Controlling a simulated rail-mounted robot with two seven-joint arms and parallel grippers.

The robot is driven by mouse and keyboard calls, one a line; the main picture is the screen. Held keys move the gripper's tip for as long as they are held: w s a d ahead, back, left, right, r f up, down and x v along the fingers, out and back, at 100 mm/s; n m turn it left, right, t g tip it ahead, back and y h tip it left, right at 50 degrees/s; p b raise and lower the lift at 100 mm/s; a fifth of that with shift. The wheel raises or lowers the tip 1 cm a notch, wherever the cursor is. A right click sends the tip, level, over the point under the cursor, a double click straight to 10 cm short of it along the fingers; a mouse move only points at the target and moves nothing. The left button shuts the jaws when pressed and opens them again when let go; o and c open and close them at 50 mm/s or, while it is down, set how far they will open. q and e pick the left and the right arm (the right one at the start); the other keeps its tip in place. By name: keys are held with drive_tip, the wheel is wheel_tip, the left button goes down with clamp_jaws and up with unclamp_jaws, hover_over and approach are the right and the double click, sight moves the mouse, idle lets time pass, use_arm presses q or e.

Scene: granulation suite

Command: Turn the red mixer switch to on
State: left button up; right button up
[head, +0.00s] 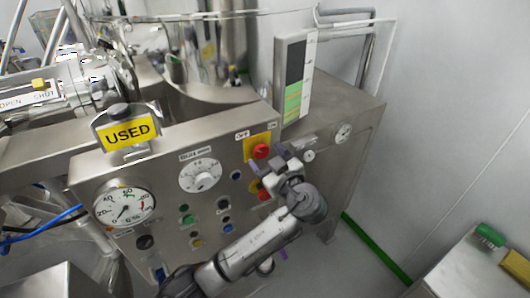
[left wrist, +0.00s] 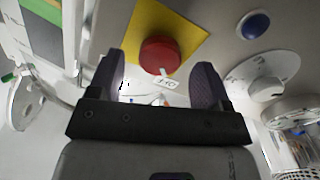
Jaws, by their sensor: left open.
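The red mixer switch (head: 261,151) is a round red knob on a yellow plate on the sloped steel panel. An OFF label (head: 241,135) is at its upper left and an ON label (head: 272,126) at its upper right. My left gripper (head: 269,160) is open just in front of the knob. In the left wrist view the knob (left wrist: 160,55) shows between the two spread fingers of the left gripper (left wrist: 160,76), with no clear contact. I cannot tell which way the knob points. My right gripper is not in view.
A second red knob (head: 264,195) on yellow is partly hidden behind my left gripper. A white dial (head: 200,176), a pressure gauge (head: 124,207) and several buttons share the panel. Floor right of the machine looks clear.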

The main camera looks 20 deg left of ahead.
use_arm(q)
drive_tip(key=shift+w+a, duration=0.45)
drive_tip(key=shift+a, duration=0.1)
drive_tip(key=shift+c, duration=0.5)
drive_tip(key=c, duration=0.8)
